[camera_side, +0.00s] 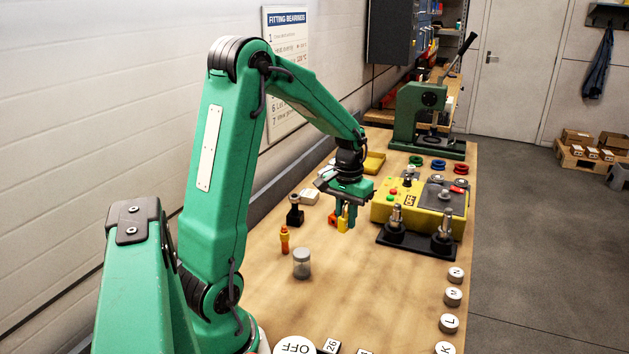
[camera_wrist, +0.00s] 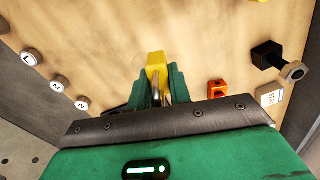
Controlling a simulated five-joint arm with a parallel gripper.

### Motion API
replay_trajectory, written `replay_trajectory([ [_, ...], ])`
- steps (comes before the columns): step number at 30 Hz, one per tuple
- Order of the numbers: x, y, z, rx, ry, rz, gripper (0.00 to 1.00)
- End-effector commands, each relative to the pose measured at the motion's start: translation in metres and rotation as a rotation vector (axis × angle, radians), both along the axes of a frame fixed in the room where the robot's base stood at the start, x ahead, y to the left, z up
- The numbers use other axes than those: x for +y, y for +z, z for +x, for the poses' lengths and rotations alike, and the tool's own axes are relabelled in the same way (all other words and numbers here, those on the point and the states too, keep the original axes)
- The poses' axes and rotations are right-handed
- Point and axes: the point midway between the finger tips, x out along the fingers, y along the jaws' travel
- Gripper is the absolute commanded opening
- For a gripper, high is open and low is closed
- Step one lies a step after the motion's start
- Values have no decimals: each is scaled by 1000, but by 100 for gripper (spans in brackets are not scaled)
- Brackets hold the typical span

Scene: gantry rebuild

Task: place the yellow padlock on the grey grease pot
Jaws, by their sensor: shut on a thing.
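The yellow padlock (camera_side: 344,222) is between the fingers of my gripper (camera_side: 345,215), which is shut on it above the bench. In the wrist view the padlock (camera_wrist: 156,61) shows as a yellow body with a metal shackle between the green fingers of my gripper (camera_wrist: 157,88). The grey grease pot (camera_side: 302,264) is a small upright round jar with a pale top. It stands on the bench to the left of and nearer the camera than my gripper, apart from the padlock. I do not see the pot in the wrist view.
An orange block (camera_wrist: 217,88) and a black block with a bolt (camera_wrist: 268,56) lie near my gripper. A yellow control box (camera_side: 408,203) stands to the right. Bare bench lies right of the pot.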

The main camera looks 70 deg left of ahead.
Motion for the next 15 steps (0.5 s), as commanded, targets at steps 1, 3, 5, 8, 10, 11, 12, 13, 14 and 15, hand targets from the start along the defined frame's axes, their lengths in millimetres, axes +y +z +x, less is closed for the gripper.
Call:
replay_trajectory([
  [1, -3, 3, -1, -2, 3, 1, 0],
  [3, -7, 7, -3, -3, 11, 2, 0],
  [5, -13, 11, -7, -3, 20, 2, 0],
  [8, -23, 20, -13, -3, 38, 2, 0],
  [10, -32, 27, -19, -3, 54, 2, 0],
  [11, -36, 30, -21, -3, 62, 2, 0],
  [12, -42, 34, -25, -4, 71, 1, 0],
  [13, -46, 37, -28, -5, 79, 2, 0],
  [14, -50, 40, -31, -4, 86, 1, 0],
  [15, -56, 44, -36, -3, 98, 1, 0],
])
